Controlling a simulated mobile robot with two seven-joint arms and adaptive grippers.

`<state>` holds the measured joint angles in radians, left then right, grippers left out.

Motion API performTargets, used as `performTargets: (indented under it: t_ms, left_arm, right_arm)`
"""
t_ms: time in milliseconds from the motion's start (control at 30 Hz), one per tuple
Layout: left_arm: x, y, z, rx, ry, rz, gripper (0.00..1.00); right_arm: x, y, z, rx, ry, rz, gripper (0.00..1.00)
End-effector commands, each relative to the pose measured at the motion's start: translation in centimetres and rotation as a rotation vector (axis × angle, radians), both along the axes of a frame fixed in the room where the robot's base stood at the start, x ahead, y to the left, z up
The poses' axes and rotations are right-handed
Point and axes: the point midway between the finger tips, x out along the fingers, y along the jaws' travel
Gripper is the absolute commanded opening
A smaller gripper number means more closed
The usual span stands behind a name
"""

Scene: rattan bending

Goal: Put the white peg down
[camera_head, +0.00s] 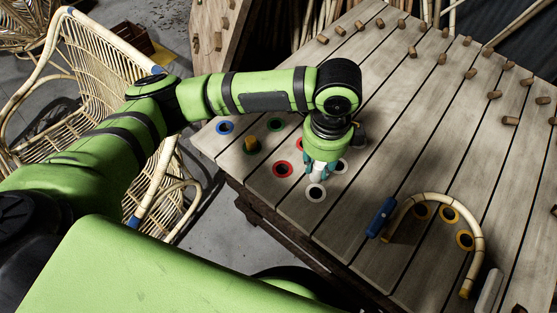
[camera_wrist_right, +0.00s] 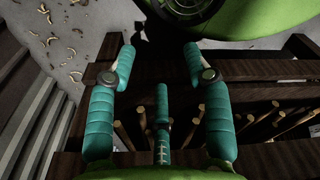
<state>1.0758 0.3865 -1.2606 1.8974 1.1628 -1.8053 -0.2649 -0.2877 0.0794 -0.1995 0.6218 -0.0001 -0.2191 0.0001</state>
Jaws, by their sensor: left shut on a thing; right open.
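My left gripper (camera_head: 320,168) points down over the wooden table near its left edge. It is shut on the white peg (camera_head: 318,174), of which only a short part shows between and below the fingers. I cannot tell whether the peg touches the table. My right gripper (camera_wrist_right: 160,62), with teal fingers, is open and empty in the right wrist view, away from the peg.
A bent rattan piece (camera_head: 472,232) and blue-handled tool (camera_head: 380,217) lie right. Many wooden pegs stand farther back. A rattan chair (camera_head: 95,110) stands left.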

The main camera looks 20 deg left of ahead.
Motion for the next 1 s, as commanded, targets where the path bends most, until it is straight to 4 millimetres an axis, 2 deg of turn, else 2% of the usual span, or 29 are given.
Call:
performTargets:
  t_ms: [33,167,300,400,633,800,1000]
  left_arm:
    - [0.4,1.3,-0.6,0.006,0.003,0.008,0.03]
    - [1.6,4.2,-2.4,0.006,0.003,0.008,0.03]
    - [2.7,6.9,-4.2,0.004,0.004,0.005,0.03]
    - [3.3,8.2,-5.1,0.003,0.003,0.002,0.03]
    - [3.6,9.1,-6.7,0.001,0.004,-0.001,0.03]
    - [3.6,9.1,-9.1,0.002,0.004,-0.002,0.03]
    - [3.7,9.0,-9.8,0.0,0.0,-0.003,0.03]
  right_arm:
    - [-1.2,0.0,0.3,-0.001,0.019,0.0,0.51]
    - [-2.7,-0.1,0.7,-0.003,0.042,0.0,0.51]
    - [-2.6,-0.1,1.1,-0.003,0.041,0.001,0.51]
    - [-2.0,0.0,1.4,-0.002,0.03,0.001,0.51]
    - [-0.1,0.1,1.7,0.002,-0.002,0.001,0.51]
    - [-0.3,0.1,2.1,0.002,0.001,0.001,0.51]
    - [-0.9,0.0,2.1,0.0,0.011,0.001,0.51]
